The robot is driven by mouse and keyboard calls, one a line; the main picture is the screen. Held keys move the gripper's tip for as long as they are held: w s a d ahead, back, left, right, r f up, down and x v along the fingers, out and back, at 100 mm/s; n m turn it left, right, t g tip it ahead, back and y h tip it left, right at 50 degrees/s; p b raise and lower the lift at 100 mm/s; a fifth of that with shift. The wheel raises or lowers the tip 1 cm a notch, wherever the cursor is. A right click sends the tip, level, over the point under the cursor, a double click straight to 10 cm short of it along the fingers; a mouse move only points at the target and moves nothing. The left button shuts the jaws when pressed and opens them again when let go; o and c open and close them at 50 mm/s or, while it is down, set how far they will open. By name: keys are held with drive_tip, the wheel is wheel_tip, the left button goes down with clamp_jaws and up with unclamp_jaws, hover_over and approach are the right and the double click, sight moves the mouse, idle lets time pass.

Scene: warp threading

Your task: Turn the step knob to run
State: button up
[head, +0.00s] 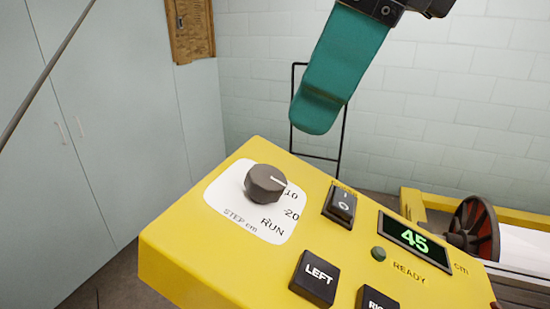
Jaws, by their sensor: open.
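The step knob (265,184) is a dark grey round dial on a white plate (224,194) at the upper left of the yellow control box (185,255). Its white pointer line faces the "10" mark. The plate also reads "20", "RUN" and "STEP cm", with RUN at the lower right of the knob. My gripper (314,116) shows as teal fingers seen nearly side-on, one covering the other. It is open and empty, above and to the right of the knob, apart from the box.
A black rocker switch (340,204), a display (414,238) reading 45 and a dull green READY lamp (378,253) are on the box. Black LEFT (314,278) and RIGHT (377,299) buttons sit at the front. A dark red wheel (474,229) stands behind right.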

sight(273, 178)
drive_tip(key=p+x, duration=0.1)
drive_tip(key=x, duration=0.8)
drive_tip(key=c, duration=1.1)
